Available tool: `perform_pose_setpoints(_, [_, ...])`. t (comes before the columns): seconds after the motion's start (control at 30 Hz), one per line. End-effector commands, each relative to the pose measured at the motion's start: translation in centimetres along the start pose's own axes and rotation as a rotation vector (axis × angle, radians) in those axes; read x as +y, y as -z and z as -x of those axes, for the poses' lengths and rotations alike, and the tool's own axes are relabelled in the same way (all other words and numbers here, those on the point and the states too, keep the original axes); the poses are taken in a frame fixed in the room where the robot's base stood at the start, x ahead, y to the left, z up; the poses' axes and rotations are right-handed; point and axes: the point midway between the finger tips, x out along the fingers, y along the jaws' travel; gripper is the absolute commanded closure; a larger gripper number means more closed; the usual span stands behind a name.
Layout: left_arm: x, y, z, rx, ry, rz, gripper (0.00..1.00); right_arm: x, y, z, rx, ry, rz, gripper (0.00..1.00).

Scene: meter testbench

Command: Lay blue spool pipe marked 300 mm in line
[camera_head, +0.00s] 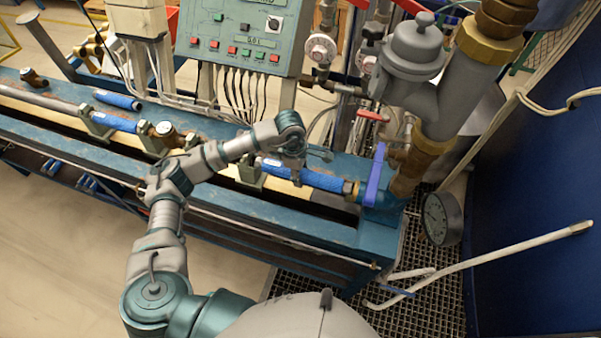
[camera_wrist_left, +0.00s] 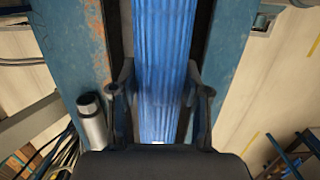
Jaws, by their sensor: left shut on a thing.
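A blue spool pipe (camera_head: 325,181) lies along the bench line at the right, between a bracket and the brass fitting by the blue flange. My left gripper (camera_head: 297,172) reaches down over it from above and is shut on it. In the left wrist view the ribbed blue pipe (camera_wrist_left: 164,60) runs between the two fingers (camera_wrist_left: 160,112). A white label shows near the pipe's left end, but its marking is too small to read. My right gripper is in neither view.
The blue bench (camera_head: 215,212) carries another blue pipe (camera_head: 114,122) in its line and a loose blue pipe (camera_head: 118,100) behind it. A brass meter (camera_head: 165,129) sits left of my arm. A control box (camera_head: 238,34), large valve body (camera_head: 413,50) and gauge (camera_head: 441,218) stand nearby.

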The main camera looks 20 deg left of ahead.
Motion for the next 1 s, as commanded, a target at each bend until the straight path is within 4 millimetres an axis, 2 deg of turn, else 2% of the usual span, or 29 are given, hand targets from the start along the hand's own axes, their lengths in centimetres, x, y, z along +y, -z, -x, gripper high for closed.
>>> perform_pose_setpoints(0.93, [0.05, 0.11, -0.73, 0.000, -0.001, 0.000, 1.00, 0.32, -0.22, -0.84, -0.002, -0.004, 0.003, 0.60])
perform_pose_setpoints(0.97, [0.05, 0.11, -0.74, 0.001, 0.000, 0.000, 0.48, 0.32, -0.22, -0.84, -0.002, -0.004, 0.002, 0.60])
perform_pose_setpoints(1.0, [0.05, 0.12, -0.75, 0.001, 0.000, 0.000, 0.39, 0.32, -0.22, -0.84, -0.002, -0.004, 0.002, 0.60])
